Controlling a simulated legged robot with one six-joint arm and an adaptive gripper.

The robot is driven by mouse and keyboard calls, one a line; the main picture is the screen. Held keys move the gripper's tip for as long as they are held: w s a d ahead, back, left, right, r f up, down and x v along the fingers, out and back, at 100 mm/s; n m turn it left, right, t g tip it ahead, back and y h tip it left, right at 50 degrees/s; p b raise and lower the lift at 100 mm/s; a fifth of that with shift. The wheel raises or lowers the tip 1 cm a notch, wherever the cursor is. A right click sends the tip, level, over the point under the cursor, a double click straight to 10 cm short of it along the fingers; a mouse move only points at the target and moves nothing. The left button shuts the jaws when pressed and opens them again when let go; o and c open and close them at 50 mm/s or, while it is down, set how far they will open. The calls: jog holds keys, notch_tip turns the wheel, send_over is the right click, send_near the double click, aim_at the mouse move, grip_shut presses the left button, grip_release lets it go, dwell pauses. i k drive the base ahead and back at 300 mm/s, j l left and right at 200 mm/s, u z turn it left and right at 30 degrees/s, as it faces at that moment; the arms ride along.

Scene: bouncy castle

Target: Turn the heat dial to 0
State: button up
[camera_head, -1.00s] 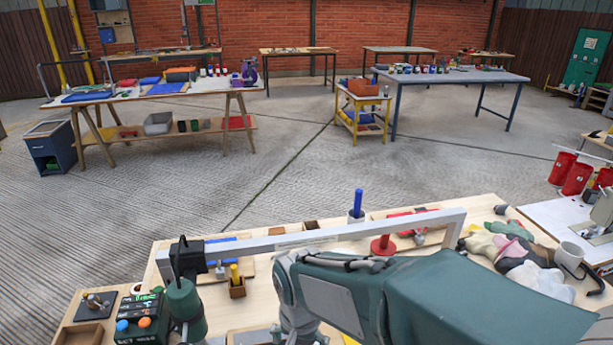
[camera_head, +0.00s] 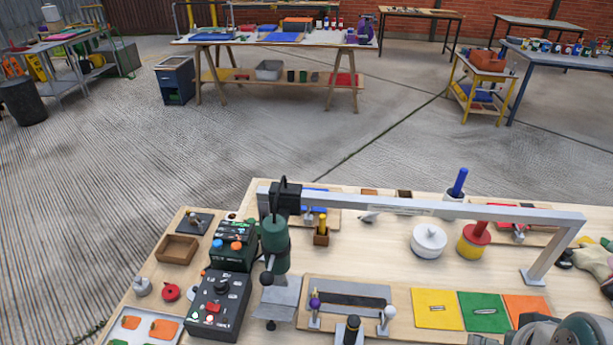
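A black control box (camera_head: 218,308) stands at the front left of the wooden bench. It has a round black dial (camera_head: 222,287) on top, a red switch and small lit indicators; the dial's marks are too small to read, so I cannot tell its setting or whether it is the heat dial. Behind it is a dark green box (camera_head: 232,245) with blue and orange knobs. Part of my arm shows at the bottom right corner, well right of the boxes. My gripper is not visible.
A grey metal frame (camera_head: 420,209) spans the bench, with a green cylindrical tool (camera_head: 274,246) close right of the boxes. Small levers (camera_head: 352,328) stand at the front. Colored squares (camera_head: 484,311) lie at right. A wooden tray (camera_head: 178,249) and red knob (camera_head: 171,292) are left of the boxes.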

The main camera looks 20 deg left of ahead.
aim_at(221, 286)
jog(key=u, duration=1.95)
